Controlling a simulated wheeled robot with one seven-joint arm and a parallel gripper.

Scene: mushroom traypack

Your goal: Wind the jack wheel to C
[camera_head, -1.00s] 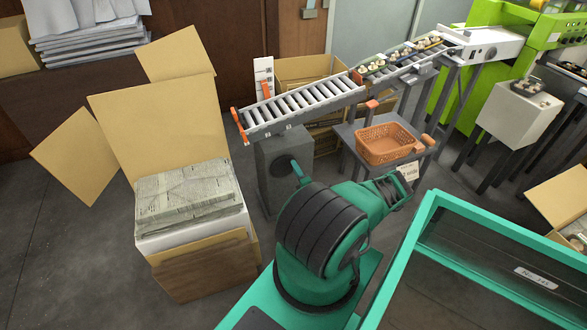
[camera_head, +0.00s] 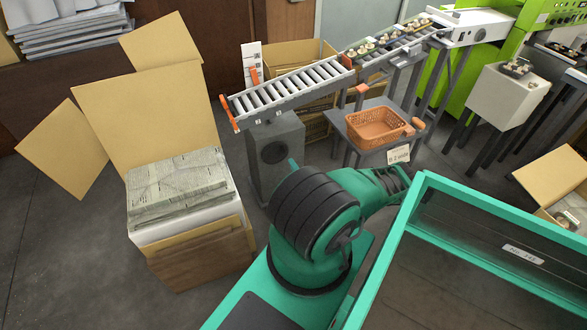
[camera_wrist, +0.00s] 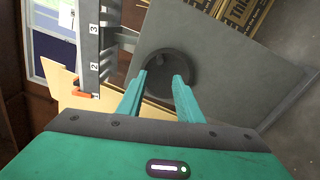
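The jack wheel (camera_wrist: 168,72) is a dark round disc on the face of a grey box (camera_wrist: 215,50) in the wrist view. In the head view it shows as a dark circle (camera_head: 274,152) on the grey stand (camera_head: 288,132) under the roller conveyor's left end. My gripper (camera_wrist: 161,75) has two teal fingers spread apart, with the wheel in view between and behind their tips. I cannot tell whether they touch it. A grey strip marked 2 and 3 (camera_wrist: 94,45) stands left of the wheel. No letter C is readable. My arm hides most of the gripper in the head view.
The roller conveyor (camera_head: 290,90) slopes up to the right, with mushroom packs at its upper part. An orange basket (camera_head: 376,130) sits on a grey table right of the stand. A carton of stacked sheets (camera_head: 185,225) stands left. Grey floor is open at lower left.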

